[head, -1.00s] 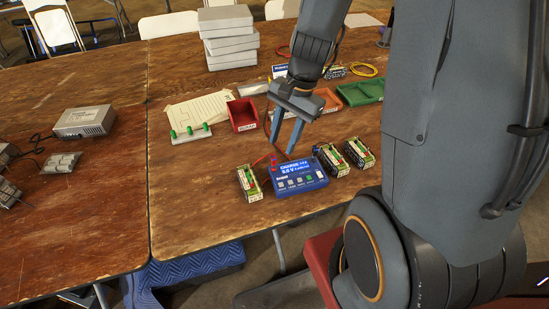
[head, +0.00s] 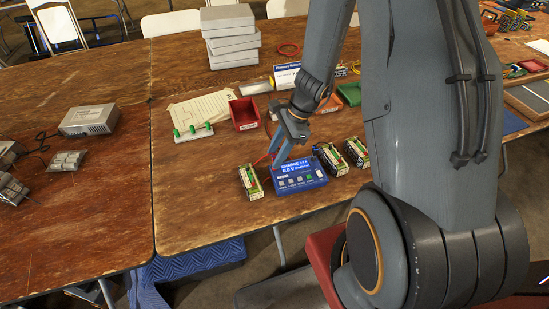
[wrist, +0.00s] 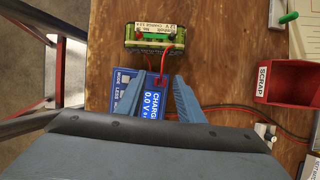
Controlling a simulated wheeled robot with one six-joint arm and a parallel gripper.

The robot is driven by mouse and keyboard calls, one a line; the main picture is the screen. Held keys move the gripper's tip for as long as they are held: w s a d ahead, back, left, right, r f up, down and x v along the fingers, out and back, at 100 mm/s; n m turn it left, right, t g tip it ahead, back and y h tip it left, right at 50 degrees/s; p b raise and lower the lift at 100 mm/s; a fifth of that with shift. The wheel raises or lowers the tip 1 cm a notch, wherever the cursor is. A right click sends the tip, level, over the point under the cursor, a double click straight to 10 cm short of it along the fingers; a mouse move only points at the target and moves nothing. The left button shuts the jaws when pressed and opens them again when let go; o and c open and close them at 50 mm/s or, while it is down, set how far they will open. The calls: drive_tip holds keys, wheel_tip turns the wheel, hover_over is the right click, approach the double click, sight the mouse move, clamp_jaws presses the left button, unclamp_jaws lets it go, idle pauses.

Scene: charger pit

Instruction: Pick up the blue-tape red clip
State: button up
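My gripper (head: 272,160) hangs over the top left corner of the blue charger (head: 298,176), fingers pointing down.
Two more battery packs (head: 330,160) (head: 356,152) stand right of the charger. A red scrap bin (head: 244,115) is behind, beside a board with green pegs (head: 194,133). Red and black leads (wrist: 235,108) run across the table.

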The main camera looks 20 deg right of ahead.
sight(274, 156)
drive_tip(key=shift+x, duration=0.85)
clamp_jaws()
drive_tip(key=shift+r, duration=0.1)
drive_tip(key=shift+r+b, duration=0.55)
drive_tip(key=shift+r, duration=4.4)
